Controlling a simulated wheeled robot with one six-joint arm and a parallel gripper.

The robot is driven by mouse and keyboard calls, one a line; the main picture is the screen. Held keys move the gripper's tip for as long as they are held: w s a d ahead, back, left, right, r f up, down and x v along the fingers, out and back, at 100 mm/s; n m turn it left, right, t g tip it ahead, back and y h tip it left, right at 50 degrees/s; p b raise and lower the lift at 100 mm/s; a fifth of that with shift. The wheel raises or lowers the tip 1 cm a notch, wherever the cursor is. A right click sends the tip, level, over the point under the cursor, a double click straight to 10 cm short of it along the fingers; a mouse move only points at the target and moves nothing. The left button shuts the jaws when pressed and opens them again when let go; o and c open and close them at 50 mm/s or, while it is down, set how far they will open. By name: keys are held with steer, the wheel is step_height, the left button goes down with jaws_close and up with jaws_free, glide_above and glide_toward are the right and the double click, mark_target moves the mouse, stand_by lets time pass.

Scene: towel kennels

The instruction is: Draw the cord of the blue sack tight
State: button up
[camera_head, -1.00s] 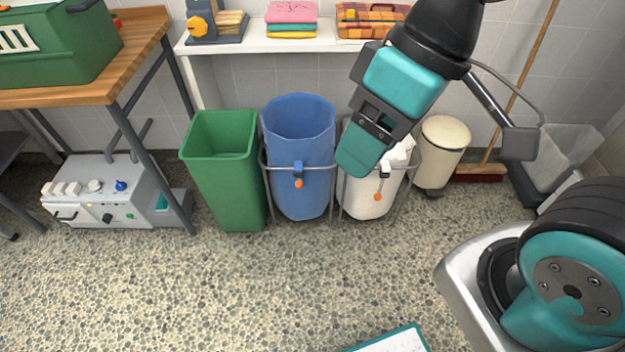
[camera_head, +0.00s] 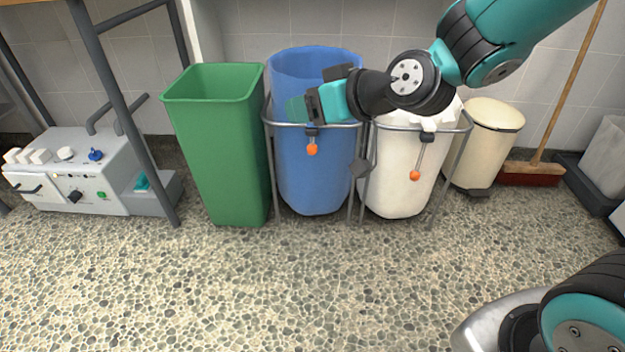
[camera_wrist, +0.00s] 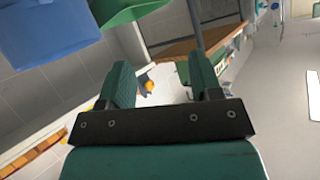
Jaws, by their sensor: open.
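The blue sack (camera_head: 310,180) hangs open-mouthed in a grey metal frame between a green bin and a white sack. An orange cord end (camera_head: 312,149) hangs from a dark toggle (camera_head: 311,132) at the front of its rim. My gripper (camera_head: 296,108) is at the front rim of the blue sack, just above the toggle, pointing left. In the wrist view my gripper (camera_wrist: 168,82) is open with nothing between its fingers. The blue sack (camera_wrist: 45,30) shows at the upper left there, apart from the fingers. The cord is not visible in the wrist view.
The green bin (camera_head: 222,150) stands close on the left. The white sack (camera_head: 400,175), with its own orange cord end (camera_head: 415,175), stands close on the right. Beyond are a cream pedal bin (camera_head: 485,145) and a broom (camera_head: 530,175). The speckled floor in front is clear.

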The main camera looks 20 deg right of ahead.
steer(key=w+d+f+m+t+h+b, duration=0.1)
steer(key=w+d+f+t+b, duration=0.15)
steer(key=f+b, duration=0.55)
steer(key=w+d+f+m+t+h+b, duration=0.15)
steer(key=w+f+b, duration=0.35)
steer(key=f, duration=0.5)
steer(key=m+t+h+b, duration=0.1)
steer(key=t+h, duration=0.2)
steer(key=t, duration=0.1)
glide_toward(314, 153)
steer(key=w+r, duration=0.1)
steer(key=w+p, duration=0.1)
steer(key=p, duration=0.3)
steer(key=w+p, duration=0.2)
steer(key=p, duration=0.2)
steer(key=w+p, duration=0.2)
steer(key=p, duration=0.2)
steer(key=shift+a, duration=0.4)
steer(key=w+p, duration=0.2)
steer(key=p, duration=0.2)
steer(key=shift+w+a+p, duration=0.15)
steer(key=shift+w+p, duration=0.05)
steer(key=shift+p, duration=0.15)
steer(key=shift+w+a+f+b, duration=0.15)
steer(key=shift+w+f+b, duration=0.4)
steer(key=shift+w+b, duration=0.35)
steer(key=shift+w+r, duration=0.2)
steer(key=shift+w, duration=0.45)
